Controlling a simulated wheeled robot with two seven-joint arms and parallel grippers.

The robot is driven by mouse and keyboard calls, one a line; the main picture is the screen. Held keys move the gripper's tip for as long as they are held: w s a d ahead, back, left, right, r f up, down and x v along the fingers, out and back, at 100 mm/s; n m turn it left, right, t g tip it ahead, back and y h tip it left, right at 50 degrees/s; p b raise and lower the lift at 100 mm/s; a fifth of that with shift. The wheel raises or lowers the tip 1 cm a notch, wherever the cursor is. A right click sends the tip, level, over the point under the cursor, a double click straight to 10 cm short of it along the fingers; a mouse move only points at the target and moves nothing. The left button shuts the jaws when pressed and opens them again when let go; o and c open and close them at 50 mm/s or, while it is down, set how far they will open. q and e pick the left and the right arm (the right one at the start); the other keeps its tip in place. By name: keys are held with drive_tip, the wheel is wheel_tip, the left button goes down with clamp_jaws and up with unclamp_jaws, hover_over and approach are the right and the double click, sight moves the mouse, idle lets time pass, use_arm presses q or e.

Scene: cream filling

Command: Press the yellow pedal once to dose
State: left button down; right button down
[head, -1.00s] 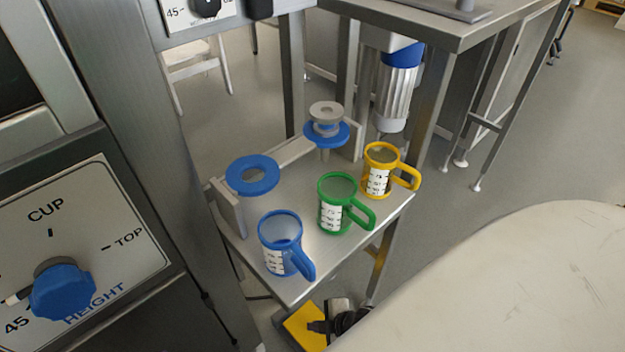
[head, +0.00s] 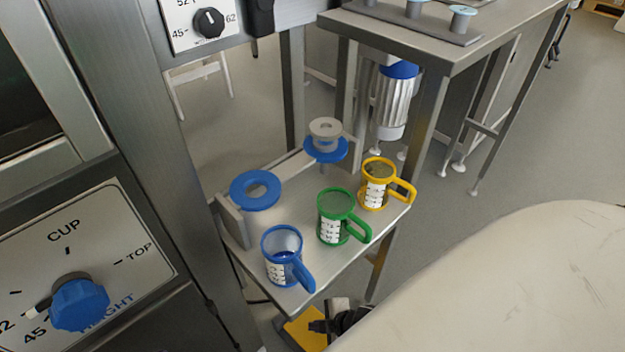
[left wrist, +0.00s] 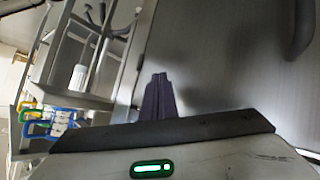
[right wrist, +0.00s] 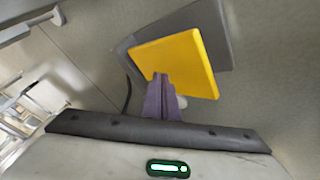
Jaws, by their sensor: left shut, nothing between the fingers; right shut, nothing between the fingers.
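The yellow pedal (right wrist: 175,62) fills the upper middle of the right wrist view, on a dark grey base plate (right wrist: 222,30) on the floor. In the head view the pedal (head: 304,330) shows low at the bottom, partly hidden by my right gripper. My right gripper (right wrist: 160,80) is shut and empty. Its fingertips overlap the pedal's lower part in the right wrist view; I cannot tell whether they touch it. In the head view the right gripper (head: 322,325) is at the pedal's right side. My left gripper (left wrist: 158,80) is shut, empty and away from the pedal.
A metal shelf (head: 290,207) above the pedal holds a blue cup (head: 283,245), a green cup (head: 333,218) and a yellow cup (head: 377,190). A panel with a blue height knob (head: 80,303) stands at left. A steel table (head: 440,50) is behind.

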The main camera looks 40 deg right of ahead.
drive_tip(key=shift+w+a+r, duration=0.1)
drive_tip(key=shift+w+r, duration=0.15)
drive_tip(key=shift+r, duration=0.15)
drive_tip(key=r+p, duration=0.2)
drive_tip(key=w+r+p, duration=0.1)
drive_tip(key=r+p, duration=0.1)
drive_tip(key=r, duration=0.1)
drive_tip(key=shift+w, duration=0.15)
drive_tip(key=shift+f, duration=0.15)
idle(0.5)
